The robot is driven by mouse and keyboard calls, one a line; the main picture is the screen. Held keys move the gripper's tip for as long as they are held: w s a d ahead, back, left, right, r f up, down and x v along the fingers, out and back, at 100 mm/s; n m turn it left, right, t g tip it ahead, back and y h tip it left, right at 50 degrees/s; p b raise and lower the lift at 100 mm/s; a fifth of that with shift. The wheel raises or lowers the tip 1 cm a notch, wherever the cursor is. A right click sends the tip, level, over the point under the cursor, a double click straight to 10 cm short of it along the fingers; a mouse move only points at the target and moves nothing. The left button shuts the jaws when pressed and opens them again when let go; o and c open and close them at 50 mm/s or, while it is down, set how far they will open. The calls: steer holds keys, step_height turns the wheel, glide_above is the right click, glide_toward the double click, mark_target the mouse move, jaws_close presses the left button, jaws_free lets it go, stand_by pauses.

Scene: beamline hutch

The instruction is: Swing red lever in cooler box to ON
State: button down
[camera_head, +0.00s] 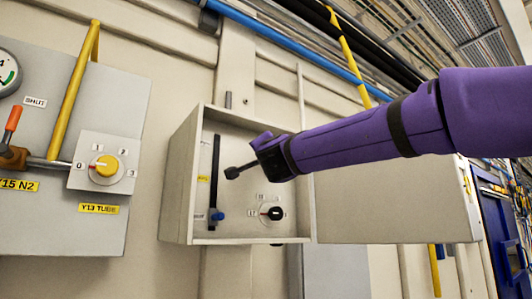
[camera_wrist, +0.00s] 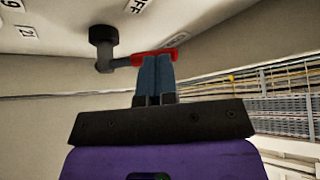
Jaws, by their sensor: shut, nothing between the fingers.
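The cooler box (camera_head: 185,190) stands open on the wall in the head view. The red lever (camera_wrist: 142,59) shows in the wrist view: a red grip on a grey arm from a round black hub (camera_wrist: 102,35). In the head view the hub (camera_head: 232,173) and a short dark arm show inside the box; the red part is hidden behind my gripper (camera_head: 268,152). In the wrist view my gripper (camera_wrist: 158,60) is shut, its blue fingertips at the red grip, overlapping it in the picture; I cannot tell whether they touch. A label ending in "FF" (camera_wrist: 139,5) is above the lever.
The box also holds a black vertical bar (camera_head: 214,165), a blue knob (camera_head: 217,215) and a black dial (camera_head: 272,213). Its open door (camera_head: 395,205) extends right. A grey panel (camera_head: 50,220) with a yellow knob (camera_head: 104,166) and orange-handled valve (camera_head: 13,118) is left.

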steer(key=shift+w+d+r+m+g+h, duration=0.15)
steer(key=shift+r+m+g+h, duration=0.15)
steer(key=shift+m+h, duration=0.35)
steer(key=w+d+r+m+g+h, duration=0.2)
steer(key=w+d+m+g, duration=0.1)
steer(key=m, duration=0.6)
steer(key=shift+w+d+r+g, duration=0.25)
steer(key=shift+d+g, duration=0.45)
steer(key=shift+d, duration=0.5)
steer(key=s+d+r, duration=0.1)
steer(key=s+r, duration=0.2)
steer(key=s, duration=1)
steer(key=shift+s+r, duration=0.15)
steer(key=shift+r, duration=0.25)
